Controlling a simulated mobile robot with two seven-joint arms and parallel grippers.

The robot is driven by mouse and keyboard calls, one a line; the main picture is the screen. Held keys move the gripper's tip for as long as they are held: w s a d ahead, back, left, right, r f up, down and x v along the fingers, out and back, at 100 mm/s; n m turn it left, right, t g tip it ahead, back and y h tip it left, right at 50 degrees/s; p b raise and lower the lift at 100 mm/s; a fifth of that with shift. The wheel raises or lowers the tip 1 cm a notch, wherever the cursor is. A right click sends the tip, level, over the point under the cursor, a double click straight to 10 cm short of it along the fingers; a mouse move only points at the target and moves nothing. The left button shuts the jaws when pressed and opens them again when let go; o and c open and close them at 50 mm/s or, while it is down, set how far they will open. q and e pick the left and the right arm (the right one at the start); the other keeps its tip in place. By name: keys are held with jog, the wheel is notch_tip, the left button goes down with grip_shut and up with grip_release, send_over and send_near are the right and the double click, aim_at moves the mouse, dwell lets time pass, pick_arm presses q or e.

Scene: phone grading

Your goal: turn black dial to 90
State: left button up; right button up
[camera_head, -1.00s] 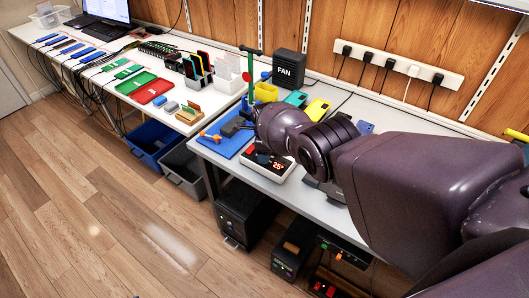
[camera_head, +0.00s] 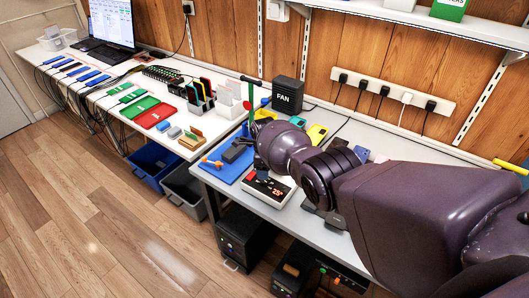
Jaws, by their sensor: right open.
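The white control unit (camera_head: 286,197) lies near the front edge of the right table. Its dark panel has a lit red display (camera_head: 279,192) that appears to read 25 with a degree mark. I cannot make out the black dial; the left end of the panel is dark and lies beneath my right gripper (camera_head: 260,168). My right gripper is open and points down close over that end. Whether it touches anything is too small to tell. My left gripper is not in view.
A blue mat (camera_head: 222,176) with a dark tool and an orange piece lies left of the unit. A black FAN box (camera_head: 288,96) stands behind, near a yellow bin (camera_head: 265,115). Phones lie at the back. A power strip (camera_head: 393,87) is on the wall.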

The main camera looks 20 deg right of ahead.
jog(key=shift+r, duration=2.45)
